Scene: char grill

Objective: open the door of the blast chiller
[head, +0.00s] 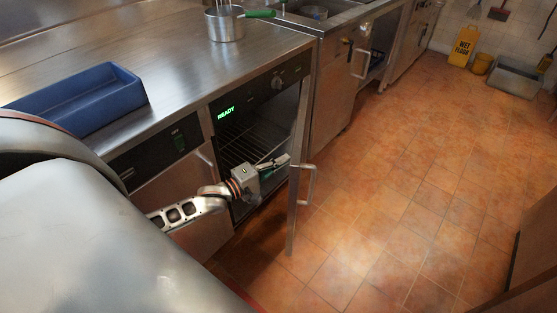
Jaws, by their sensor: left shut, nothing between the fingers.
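The blast chiller (262,92) is under the steel counter, with a green READY display on its front. Its door (294,225) stands open, swung out to the right and seen nearly edge-on, with its bar handle (311,186) on the far side from the cavity. Wire racks (240,143) show in the dark interior. My left gripper (284,160) is shut and empty, in front of the opening on the inner side of the door. Its tips are close to the door's inner face; I cannot tell whether they touch. My right gripper is not in view.
A blue tray (80,118) and a steel pot (225,24) with a green-handled utensil stand on the counter (180,50). A yellow wet-floor sign (464,46) stands at the back right. The tiled floor (400,190) right of the door is clear.

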